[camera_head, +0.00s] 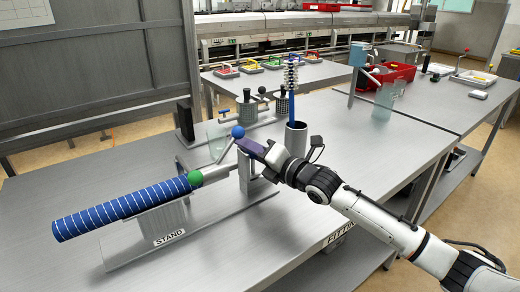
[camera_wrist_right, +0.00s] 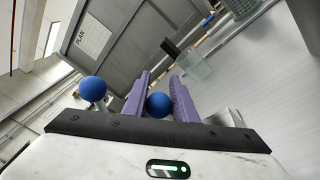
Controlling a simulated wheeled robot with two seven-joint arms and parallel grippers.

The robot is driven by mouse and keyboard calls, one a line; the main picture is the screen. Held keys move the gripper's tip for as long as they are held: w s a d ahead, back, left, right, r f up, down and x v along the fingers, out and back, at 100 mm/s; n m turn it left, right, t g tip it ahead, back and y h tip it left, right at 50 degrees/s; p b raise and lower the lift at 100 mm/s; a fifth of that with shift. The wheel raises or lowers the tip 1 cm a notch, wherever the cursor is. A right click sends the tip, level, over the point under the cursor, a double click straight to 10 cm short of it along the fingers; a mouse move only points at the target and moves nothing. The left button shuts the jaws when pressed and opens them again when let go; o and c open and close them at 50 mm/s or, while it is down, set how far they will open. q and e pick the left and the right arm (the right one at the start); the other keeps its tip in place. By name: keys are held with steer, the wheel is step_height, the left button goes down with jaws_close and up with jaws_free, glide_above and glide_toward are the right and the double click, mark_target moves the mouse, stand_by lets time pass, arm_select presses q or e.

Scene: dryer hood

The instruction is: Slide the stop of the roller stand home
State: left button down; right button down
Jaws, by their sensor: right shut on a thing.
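The roller stand (camera_head: 225,218) is on the near table, with a plate marked STAND. A blue striped roller (camera_head: 120,208) lies along it, with a green ball (camera_head: 195,178) at its right end. A blue ball (camera_head: 238,131) on a slanted grey lever is just left of my right gripper (camera_head: 250,147). In the wrist view my purple fingers (camera_wrist_right: 160,98) are shut on a blue knob (camera_wrist_right: 158,104); another blue ball (camera_wrist_right: 92,88) is outside them on the left. The held knob is hidden in the head view, and I cannot make out the stop. My left gripper is out of view.
A grey cup (camera_head: 296,138) with a blue-handled brush stands just behind my right gripper. Dark lidded pots (camera_head: 246,108) and a clear beaker (camera_head: 217,136) stand behind the stand. A red bin (camera_head: 392,76) is further back.

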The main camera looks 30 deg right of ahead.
steer(key=shift+s+a+f, duration=0.1)
steer(key=shift+a+f, duration=0.3)
steer(key=shift+f, duration=0.3)
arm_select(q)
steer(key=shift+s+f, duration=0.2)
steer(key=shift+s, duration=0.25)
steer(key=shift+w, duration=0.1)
arm_select(e)
steer(key=c, duration=1.4)
jaws_free()
steer(key=shift+d, duration=0.1)
steer(key=shift+o, duration=0.2)
steer(key=shift+r, duration=0.25)
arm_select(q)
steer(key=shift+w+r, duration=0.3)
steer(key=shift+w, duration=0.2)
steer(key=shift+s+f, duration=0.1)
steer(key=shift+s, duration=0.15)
arm_select(e)
steer(key=shift+r, duration=0.2)
